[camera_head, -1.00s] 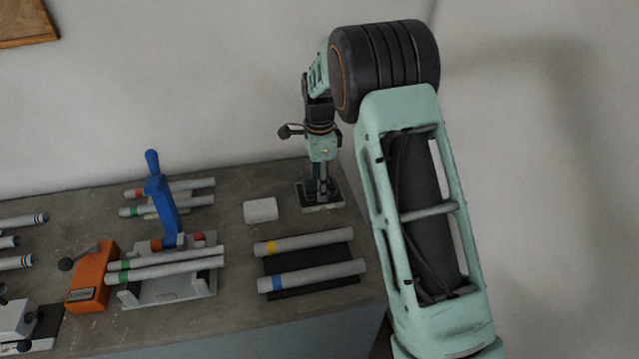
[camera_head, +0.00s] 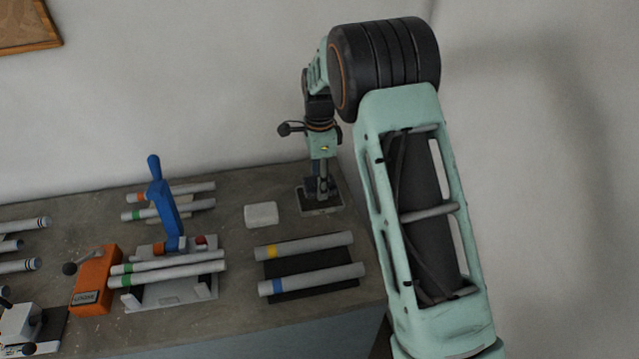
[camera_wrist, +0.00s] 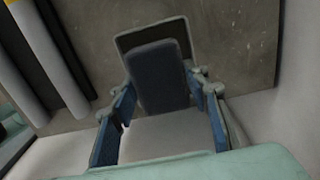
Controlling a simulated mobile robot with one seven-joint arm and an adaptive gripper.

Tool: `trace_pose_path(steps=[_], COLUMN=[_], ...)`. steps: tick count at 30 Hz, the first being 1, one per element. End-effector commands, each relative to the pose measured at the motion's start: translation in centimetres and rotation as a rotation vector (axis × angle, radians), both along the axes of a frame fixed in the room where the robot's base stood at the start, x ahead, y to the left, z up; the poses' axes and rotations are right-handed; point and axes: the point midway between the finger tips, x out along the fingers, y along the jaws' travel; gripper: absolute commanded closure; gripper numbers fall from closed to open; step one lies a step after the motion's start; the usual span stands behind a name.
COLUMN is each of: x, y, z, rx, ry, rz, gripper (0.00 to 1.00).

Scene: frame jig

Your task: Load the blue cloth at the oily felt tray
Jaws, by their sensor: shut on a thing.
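The felt tray (camera_head: 322,209) is a small dark tray with a pale rim at the back right of the bench. It also shows in the wrist view (camera_wrist: 150,33). My gripper (camera_head: 321,190) points down over the tray, with its fingertips low at it. In the wrist view, my gripper's blue-padded fingers (camera_wrist: 160,92) stand on both sides of a dark slate-blue piece, the blue cloth (camera_wrist: 159,72), and are shut on it. The cloth's far end overlaps the tray. I cannot tell whether it touches the felt. A pale grey surface shows between the fingers, nearer the camera.
A white block (camera_head: 261,214) lies left of the tray. Two grey tubes, yellow-banded (camera_head: 304,246) and blue-banded (camera_head: 312,279), rest on a black mat in front. A jig with a blue lever (camera_head: 165,210) and an orange block (camera_head: 95,280) stand further left. The wall is close behind.

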Motion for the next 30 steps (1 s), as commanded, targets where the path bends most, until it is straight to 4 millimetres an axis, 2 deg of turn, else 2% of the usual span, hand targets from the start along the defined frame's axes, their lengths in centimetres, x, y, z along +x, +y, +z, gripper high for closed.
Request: trace_pose_path(steps=[1, 15, 30], x=[0.0, 0.0, 0.0], y=[0.0, 0.0, 0.0], z=[0.7, 4.4, 4.6], rx=[0.0, 0.0, 0.0], ry=[-0.001, -0.002, -0.001], rz=[0.0, 0.0, 0.0], gripper=[0.77, 0.77, 0.77])
